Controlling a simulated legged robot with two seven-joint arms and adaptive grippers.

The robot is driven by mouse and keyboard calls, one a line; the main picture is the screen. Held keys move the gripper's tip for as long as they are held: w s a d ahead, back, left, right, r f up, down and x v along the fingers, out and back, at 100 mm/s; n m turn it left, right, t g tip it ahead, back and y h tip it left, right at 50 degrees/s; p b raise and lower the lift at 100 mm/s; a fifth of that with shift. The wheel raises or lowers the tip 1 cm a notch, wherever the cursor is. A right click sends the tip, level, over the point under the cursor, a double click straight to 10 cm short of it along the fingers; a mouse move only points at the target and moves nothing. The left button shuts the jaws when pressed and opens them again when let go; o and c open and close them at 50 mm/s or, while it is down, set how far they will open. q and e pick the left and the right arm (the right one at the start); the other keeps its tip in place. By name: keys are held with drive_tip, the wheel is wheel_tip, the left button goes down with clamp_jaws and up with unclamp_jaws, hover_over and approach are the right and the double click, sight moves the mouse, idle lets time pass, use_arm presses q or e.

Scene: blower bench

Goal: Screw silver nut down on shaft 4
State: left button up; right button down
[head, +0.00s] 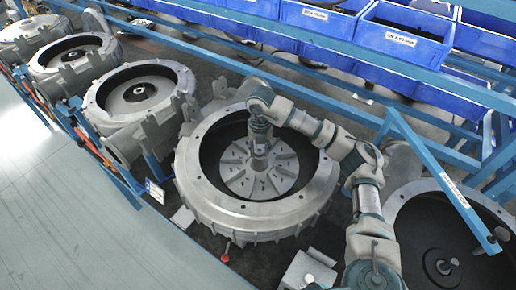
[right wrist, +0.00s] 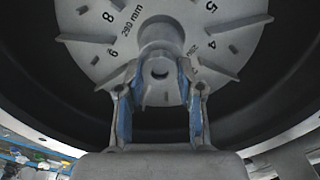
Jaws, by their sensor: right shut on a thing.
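My right gripper (head: 260,153) reaches straight down into the open round blower housing (head: 187,165) in the middle of the head view. In the right wrist view, its two blue-padded fingers (right wrist: 158,78) are shut on a round grey metal piece with a dark hole, the silver nut (right wrist: 159,48), at the hub. The grey finned disc (right wrist: 100,35) with printed numbers and "290 mm" lies beyond it. Shaft 4 is not clearly told apart from the nut; the gripper hides the hub in the head view. My left gripper is not in view.
More open housings (head: 182,80) stand in a row at the upper left. Another housing (head: 400,205) with a dark inside is at the lower right. Blue bins (head: 405,40) and blue rails (head: 330,88) run along the back. The housing's wall surrounds my right gripper.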

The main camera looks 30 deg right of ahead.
drive_tip(key=m, duration=0.3)
drive_tip(key=shift+w+d+r+m, duration=0.1)
drive_tip(key=shift+d+m, duration=0.1)
drive_tip(key=shift+m, duration=0.2)
drive_tip(key=m+p, duration=0.1)
drive_tip(key=m, duration=0.4)
drive_tip(key=shift+m+p, duration=0.3)
drive_tip(key=m+p, duration=0.1)
drive_tip(key=m, duration=0.4)
drive_tip(key=shift+d, duration=0.15)
drive_tip(key=m+p, duration=0.1)
drive_tip(key=m, duration=0.3)
drive_tip(key=shift+m+p, duration=0.3)
drive_tip(key=shift+m, duration=0.3)
